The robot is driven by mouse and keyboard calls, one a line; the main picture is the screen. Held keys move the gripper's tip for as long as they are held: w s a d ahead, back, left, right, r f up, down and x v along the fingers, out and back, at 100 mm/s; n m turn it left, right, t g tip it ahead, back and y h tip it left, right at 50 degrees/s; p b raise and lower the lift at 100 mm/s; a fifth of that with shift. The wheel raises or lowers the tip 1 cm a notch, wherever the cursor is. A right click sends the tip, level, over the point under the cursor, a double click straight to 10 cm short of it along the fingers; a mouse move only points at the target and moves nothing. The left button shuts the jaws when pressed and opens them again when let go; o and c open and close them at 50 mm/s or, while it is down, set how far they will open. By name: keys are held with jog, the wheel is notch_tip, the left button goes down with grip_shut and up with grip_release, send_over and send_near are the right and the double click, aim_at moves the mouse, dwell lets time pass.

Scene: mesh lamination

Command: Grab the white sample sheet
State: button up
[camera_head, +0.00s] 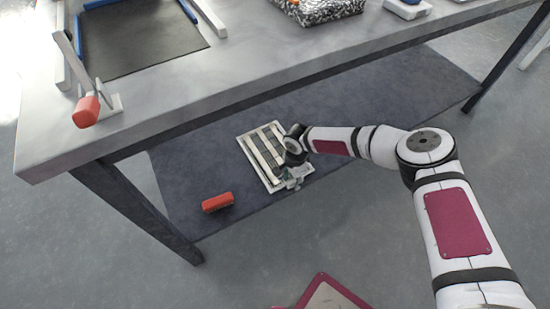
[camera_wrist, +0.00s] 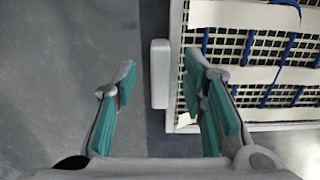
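A white-framed mesh panel (camera_head: 243,143) lies on the dark mat under the table, with pale strips across it. In the wrist view the panel (camera_wrist: 183,50) fills the right side, with white sheets (camera_wrist: 245,14) lying over its dark grid; I cannot tell which is the sample sheet. My gripper (camera_head: 293,183) is low over the panel's near right part. In the wrist view my gripper (camera_wrist: 160,85) is open, its teal-padded fingers apart. A pale upright tab (camera_wrist: 160,73) beside the panel's left edge shows between the fingers. The right finger overlaps the panel's edge, and no sheet is between the fingers.
The grey table (camera_head: 160,118) stands over the mat (camera_head: 180,170), with its leg (camera_head: 135,210) at the left. A red object (camera_head: 217,202) lies on the mat left of the panel. Blue cords (camera_wrist: 284,55) run across the grid.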

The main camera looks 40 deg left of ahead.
jog(key=shift+f, duration=0.25)
grip_shut()
jog(key=shift+r, duration=0.2)
